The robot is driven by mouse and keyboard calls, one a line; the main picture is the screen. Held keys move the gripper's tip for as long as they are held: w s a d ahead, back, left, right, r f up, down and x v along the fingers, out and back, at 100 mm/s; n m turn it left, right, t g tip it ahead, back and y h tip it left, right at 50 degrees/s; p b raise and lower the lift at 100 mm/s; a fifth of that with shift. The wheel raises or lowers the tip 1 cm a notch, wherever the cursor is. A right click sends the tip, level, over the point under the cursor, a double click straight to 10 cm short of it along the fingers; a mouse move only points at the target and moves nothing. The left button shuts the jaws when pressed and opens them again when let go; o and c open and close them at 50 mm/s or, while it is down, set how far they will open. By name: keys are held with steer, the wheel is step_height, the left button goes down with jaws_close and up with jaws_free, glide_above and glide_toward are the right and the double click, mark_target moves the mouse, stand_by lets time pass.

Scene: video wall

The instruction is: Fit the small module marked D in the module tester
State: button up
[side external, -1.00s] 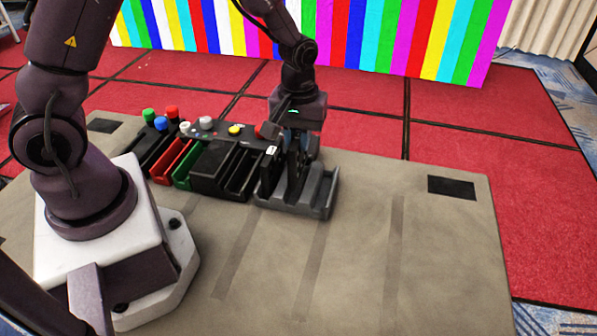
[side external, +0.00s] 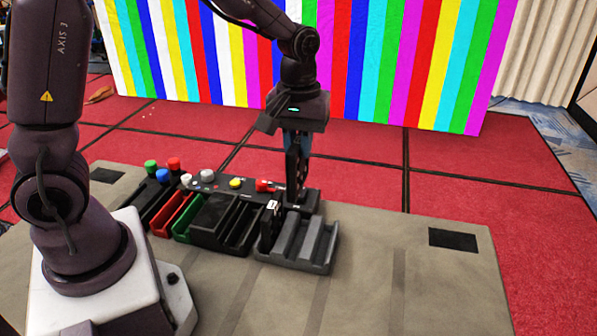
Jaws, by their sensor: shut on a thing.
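My gripper (side external: 297,185) points straight down over the back of a grey slotted rack (side external: 318,254). It is shut on a dark, narrow module, mostly hidden by the fingers; no letter on it is readable. I cannot tell whether its lower end clears the dark parts behind it. Another dark module with a white label (side external: 272,208) stands upright at the rack's left side, its mark too small to read. The rack's other visible channels look empty. A black unit with a yellow button (side external: 236,183), a grey knob and a red part, probably the module tester, lies just left of my gripper.
Left of the rack stand a black bin (side external: 212,222), a green bin (side external: 186,231) and a red bin (side external: 168,216). Green, blue and red caps (side external: 173,163) show behind them. A striped video wall (side external: 400,60) stands behind.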

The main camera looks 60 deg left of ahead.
steer(key=s+a, duration=0.8)
step_height(320, 180, down, 11)
steer(key=shift+s+a, duration=0.25)
stand_by(0.4)
steer(key=shift+f, duration=2.35)
stand_by(2.5)
steer(key=o, duration=1)
steer(key=shift+o, duration=0.2)
